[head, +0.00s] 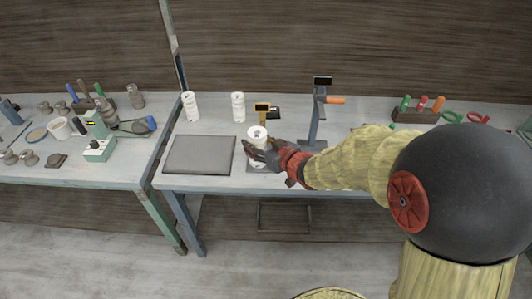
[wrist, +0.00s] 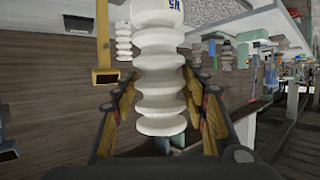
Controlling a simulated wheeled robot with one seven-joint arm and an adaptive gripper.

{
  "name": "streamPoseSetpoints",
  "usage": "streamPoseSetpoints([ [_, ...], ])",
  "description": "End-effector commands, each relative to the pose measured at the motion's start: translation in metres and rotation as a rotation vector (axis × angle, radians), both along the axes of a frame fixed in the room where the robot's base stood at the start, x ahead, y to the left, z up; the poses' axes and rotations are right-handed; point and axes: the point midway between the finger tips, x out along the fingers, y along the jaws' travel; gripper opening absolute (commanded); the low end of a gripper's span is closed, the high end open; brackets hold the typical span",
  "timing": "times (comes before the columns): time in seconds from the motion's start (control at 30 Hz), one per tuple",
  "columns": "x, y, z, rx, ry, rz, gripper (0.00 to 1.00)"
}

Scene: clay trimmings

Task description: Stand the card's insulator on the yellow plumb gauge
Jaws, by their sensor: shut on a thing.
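My gripper (head: 262,153) is shut around a white ribbed insulator (head: 257,134) near the table's front edge. In the wrist view the insulator (wrist: 160,70) lies between my two fingers (wrist: 160,108), with a dark mark, partly cut off, near the picture's top. The yellow plumb gauge (head: 262,107) shows its yellow head just behind the insulator; its yellow post (wrist: 103,35) is beside the insulator in the wrist view. A dark plate (head: 256,169) shows under my gripper; I cannot tell whether the insulator touches it. I cannot make out a card for certain.
Two more white insulators stand at the back, one left (head: 190,107) and one nearer the middle (head: 238,107). A grey mat (head: 200,155) lies left of my gripper. A stand with a dark display (head: 322,82) rises to the right. A tool rack (head: 418,110) is further right.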

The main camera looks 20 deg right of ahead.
Motion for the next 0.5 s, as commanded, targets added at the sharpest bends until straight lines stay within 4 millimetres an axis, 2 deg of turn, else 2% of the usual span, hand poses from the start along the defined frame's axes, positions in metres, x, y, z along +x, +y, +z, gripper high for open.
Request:
streamPoseSetpoints([
  [0.03,0.012,-0.005,-0.007,0.001,-0.002,-0.002,0.00],
  [0.3,0.063,-0.024,-0.036,0.000,-0.001,0.000,0.00],
  [0.5,0.085,-0.032,-0.066,0.001,-0.003,0.000,0.00],
])
